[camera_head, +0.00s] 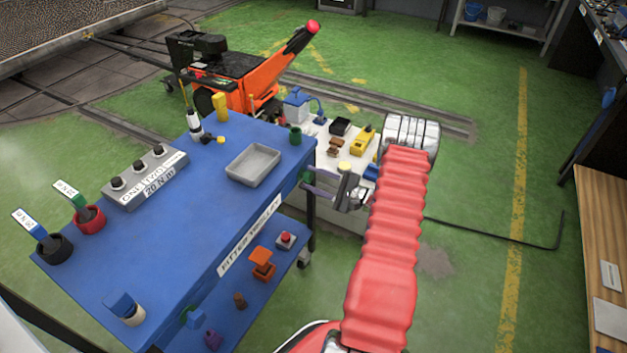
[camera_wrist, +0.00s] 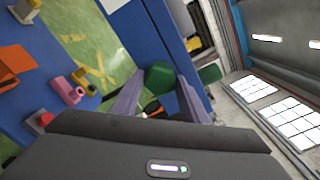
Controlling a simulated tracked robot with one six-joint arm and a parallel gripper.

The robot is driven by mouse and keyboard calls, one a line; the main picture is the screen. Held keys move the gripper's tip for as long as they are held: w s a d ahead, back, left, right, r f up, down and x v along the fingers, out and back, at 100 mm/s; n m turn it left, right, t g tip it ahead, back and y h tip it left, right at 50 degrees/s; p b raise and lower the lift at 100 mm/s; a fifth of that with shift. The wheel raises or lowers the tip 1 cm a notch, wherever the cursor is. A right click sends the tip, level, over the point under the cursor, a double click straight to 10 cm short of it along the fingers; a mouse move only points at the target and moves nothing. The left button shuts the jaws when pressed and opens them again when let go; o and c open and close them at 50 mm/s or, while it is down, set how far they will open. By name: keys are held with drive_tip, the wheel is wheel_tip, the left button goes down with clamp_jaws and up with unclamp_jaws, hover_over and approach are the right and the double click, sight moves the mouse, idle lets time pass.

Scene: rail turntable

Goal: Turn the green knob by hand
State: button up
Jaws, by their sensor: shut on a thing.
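A green knob (camera_wrist: 158,77) with a rounded head sits between the two grey fingers of my gripper (camera_wrist: 160,82) in the wrist view, at the side of the blue cart. My gripper is shut on it. In the head view my gripper (camera_head: 312,182) reaches the cart's right edge, and only a small bit of the green knob (camera_head: 307,175) shows at the fingertips. The knob's turn angle cannot be read.
The blue cart (camera_head: 215,207) carries a grey tray (camera_head: 253,165), a green cup-like piece (camera_head: 295,135) near its corner and a grey three-knob box (camera_head: 146,176). A white bench (camera_head: 330,205) with small parts stands behind my gripper.

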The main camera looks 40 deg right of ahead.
drive_tip(key=shift+s+f, duration=0.1)
drive_tip(key=shift+f, duration=0.05)
drive_tip(key=o, duration=1)
drive_tip(key=v, duration=1.3)
drive_tip(key=shift+s+d, duration=0.1)
drive_tip(key=shift+s, duration=0.3)
